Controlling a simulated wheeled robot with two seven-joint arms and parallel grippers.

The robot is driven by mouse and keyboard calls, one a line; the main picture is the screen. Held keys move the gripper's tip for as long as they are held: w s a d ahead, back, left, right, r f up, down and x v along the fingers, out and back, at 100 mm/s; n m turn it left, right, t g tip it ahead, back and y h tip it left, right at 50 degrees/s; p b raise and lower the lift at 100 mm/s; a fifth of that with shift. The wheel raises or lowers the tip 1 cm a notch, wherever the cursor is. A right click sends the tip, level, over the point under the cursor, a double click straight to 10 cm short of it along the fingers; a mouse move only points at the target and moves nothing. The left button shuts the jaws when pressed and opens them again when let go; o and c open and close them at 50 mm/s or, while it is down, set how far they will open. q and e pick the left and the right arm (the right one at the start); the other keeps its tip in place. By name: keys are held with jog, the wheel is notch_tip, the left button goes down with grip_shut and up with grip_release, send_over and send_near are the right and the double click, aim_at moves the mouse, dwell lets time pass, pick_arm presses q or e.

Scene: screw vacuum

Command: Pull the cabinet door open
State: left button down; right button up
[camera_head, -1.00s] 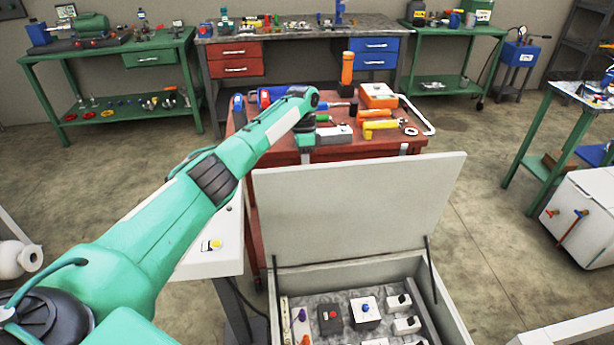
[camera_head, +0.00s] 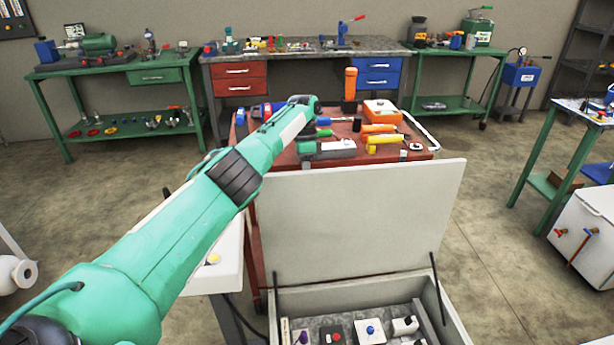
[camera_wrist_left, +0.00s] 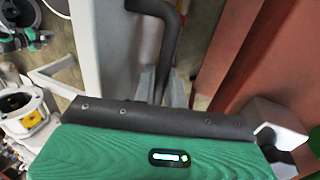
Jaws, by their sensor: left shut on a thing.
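In the wrist view my left gripper (camera_wrist_left: 165,88) is shut on a dark, bent bar handle (camera_wrist_left: 168,35). How far the door is open cannot be told. My right gripper is not in view.
A pale box with a raised lid (camera_head: 360,215) stands in front of the red cabinet and hides much of it. Tools, including an orange one (camera_head: 350,85), crowd the cabinet top. A white-topped stand (camera_head: 225,265) is close at left.

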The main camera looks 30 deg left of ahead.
pick_arm(q)
jog(key=shift+s+a+f, duration=0.15)
jog(key=shift+a+f, duration=0.05)
jog(key=shift+f, duration=0.2)
jog(key=c, duration=1.6)
grip_release()
jog(key=shift+o, duration=0.7)
jog(key=shift+a+f, duration=0.15)
jog(key=shift+d+r, duration=0.2)
jog(key=shift+r, duration=0.4)
jog(key=r, duration=0.4)
jog(key=r+p, duration=0.1)
jog(key=r, duration=0.3)
jog(key=shift+w+r, duration=0.2)
jog(key=shift+r, duration=0.1)
notch_tip(320, 180, up, 10)
jog(key=p, duration=0.7)
jog(key=shift+a+r, duration=0.15)
jog(key=shift+r, duration=0.1)
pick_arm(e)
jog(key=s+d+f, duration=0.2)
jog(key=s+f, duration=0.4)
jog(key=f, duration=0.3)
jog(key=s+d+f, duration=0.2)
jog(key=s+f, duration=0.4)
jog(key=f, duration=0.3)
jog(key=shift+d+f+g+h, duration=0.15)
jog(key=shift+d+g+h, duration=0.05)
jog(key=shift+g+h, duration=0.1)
